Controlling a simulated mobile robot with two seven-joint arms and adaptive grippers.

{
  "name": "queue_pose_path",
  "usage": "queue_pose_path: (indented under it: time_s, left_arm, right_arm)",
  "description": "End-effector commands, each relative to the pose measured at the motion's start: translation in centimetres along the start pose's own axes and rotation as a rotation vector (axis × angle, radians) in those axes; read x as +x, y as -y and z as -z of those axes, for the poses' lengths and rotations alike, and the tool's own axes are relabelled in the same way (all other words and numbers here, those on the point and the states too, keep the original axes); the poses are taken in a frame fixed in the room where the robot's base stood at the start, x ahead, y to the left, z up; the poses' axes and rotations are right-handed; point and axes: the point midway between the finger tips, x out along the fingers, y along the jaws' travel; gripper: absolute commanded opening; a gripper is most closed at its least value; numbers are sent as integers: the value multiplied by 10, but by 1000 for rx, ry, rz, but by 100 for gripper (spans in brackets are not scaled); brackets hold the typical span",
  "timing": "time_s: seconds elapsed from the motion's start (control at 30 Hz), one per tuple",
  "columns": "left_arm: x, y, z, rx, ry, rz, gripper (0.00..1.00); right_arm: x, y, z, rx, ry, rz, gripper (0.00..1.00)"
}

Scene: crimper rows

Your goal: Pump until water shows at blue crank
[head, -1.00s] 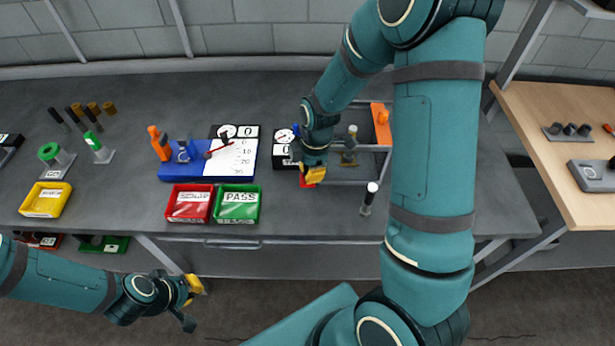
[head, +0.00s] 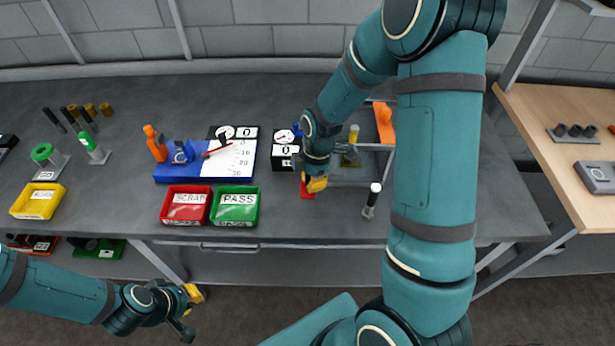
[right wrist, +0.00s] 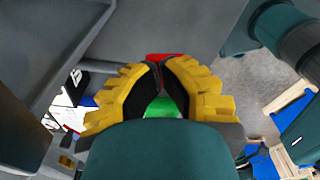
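My right gripper (head: 316,184) is low over the bench, just in front of a black gauge box (head: 285,150) whose display reads 0. A small red part (head: 307,191) shows at its tips. In the right wrist view the yellow fingers (right wrist: 160,75) come together at their tips, with red (right wrist: 165,57) just beyond. Whether they grip it cannot be told. No water is discernible there. My left gripper (head: 188,309) is open and empty before the bench.
A grey tubular frame holds a brass-coloured fitting (head: 350,157) and an orange part (head: 384,123). A black lever with a white tip (head: 374,190) stands nearby. A red SCRAP tray (head: 187,205), a green PASS tray (head: 235,206) and a blue scale fixture (head: 190,172) lie left.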

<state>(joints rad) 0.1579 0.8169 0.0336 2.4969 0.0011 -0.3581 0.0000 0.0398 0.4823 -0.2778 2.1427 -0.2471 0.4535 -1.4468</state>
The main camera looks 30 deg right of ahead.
Motion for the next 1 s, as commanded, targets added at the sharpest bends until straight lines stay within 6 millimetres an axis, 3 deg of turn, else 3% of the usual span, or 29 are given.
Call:
queue_pose_path:
  time_s: [0.2,0.47,0.67,0.8,1.0]
  left_arm:
    - [-2,-1,0,0,0,0,0]
    - [-2,-1,0,0,0,0,0]
    - [-1,0,0,0,0,0,0]
    - [1,0,0,0,0,0,0]
    - [-28,-11,4,0,0,0,0]
  right_arm:
    - [-10,1,-26,7,2,2,0]
    - [-10,0,-27,7,4,1,0]
    - [-5,0,-16,4,3,1,0]
    - [4,1,4,-3,2,3,0]
    - [-31,1,9,1,1,3,0]
